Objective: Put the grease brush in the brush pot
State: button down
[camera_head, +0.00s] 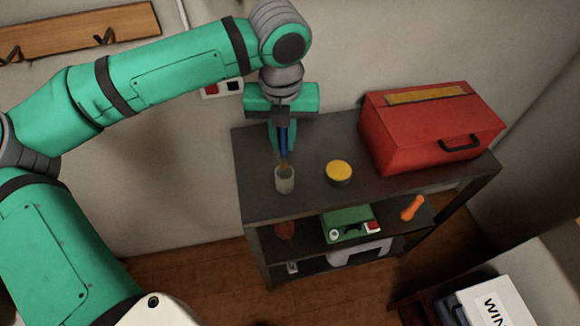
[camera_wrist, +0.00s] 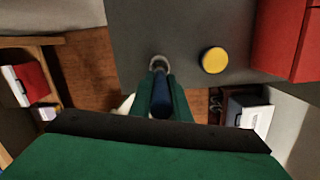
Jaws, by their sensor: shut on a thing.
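The grease brush (camera_head: 283,142) has a blue handle and a tan lower part, and it points down from my gripper (camera_head: 281,128). My gripper is shut on the brush's handle, which also shows between the green fingers in the wrist view (camera_wrist: 160,103). The brush pot (camera_head: 285,182) is a small pale grey cup on the dark shelf top, near its left front. The brush's lower end is at the pot's mouth in the head view. In the wrist view the pot's rim (camera_wrist: 159,62) shows just beyond the handle. I cannot tell how deep the tip sits in it.
A yellow-lidded tin (camera_head: 339,172) stands right of the pot on the shelf unit's top (camera_head: 256,205). A large red toolbox (camera_head: 428,127) fills the right end. Lower shelves hold a green device (camera_head: 347,222) and an orange-handled tool (camera_head: 412,208).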

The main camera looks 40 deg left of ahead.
aim_at(283, 134)
jog(key=shift+s+f, duration=0.1)
jog(key=shift+f, duration=4.1)
jog(key=shift+f, duration=0.15)
jog(key=c, duration=1.7)
grip_release()
jog(key=shift+o, duration=0.2)
jog(key=r, duration=0.8)
jog(key=s+r, duration=0.1)
jog(key=r, duration=0.3)
jog(key=shift+d+r, duration=0.15)
jog(key=shift+d, duration=0.25)
